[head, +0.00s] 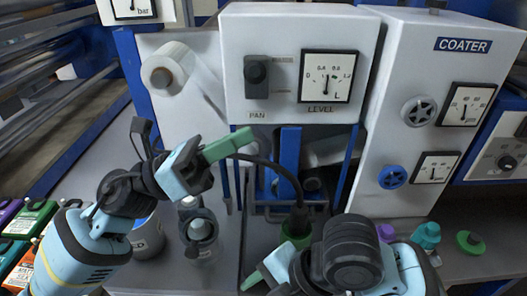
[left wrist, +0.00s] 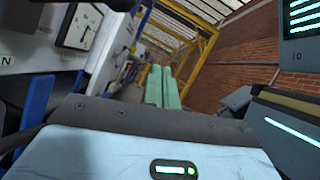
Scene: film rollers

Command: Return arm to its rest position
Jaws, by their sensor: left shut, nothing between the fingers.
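My left gripper (head: 243,139) is raised in front of the coater, its green fingers together and pointing right, just below the white PAN and LEVEL panel. Nothing shows between them. In the left wrist view its fingers (left wrist: 162,86) lie side by side, shut and empty, with open room beyond them. My left arm is bent, coming in from the lower left. My right gripper (head: 254,279) is low at the bottom centre, partly hidden and cut by the frame edge; I cannot tell how its fingers stand.
The panel has a black PAN knob (head: 257,72) and a LEVEL dial (head: 327,76). The COATER cabinet (head: 440,45) stands right, with a blue handwheel (head: 392,177). A black cable runs down to a green-based fitting (head: 297,235). A green knob (head: 470,242) lies right. Coloured boxes stand far left.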

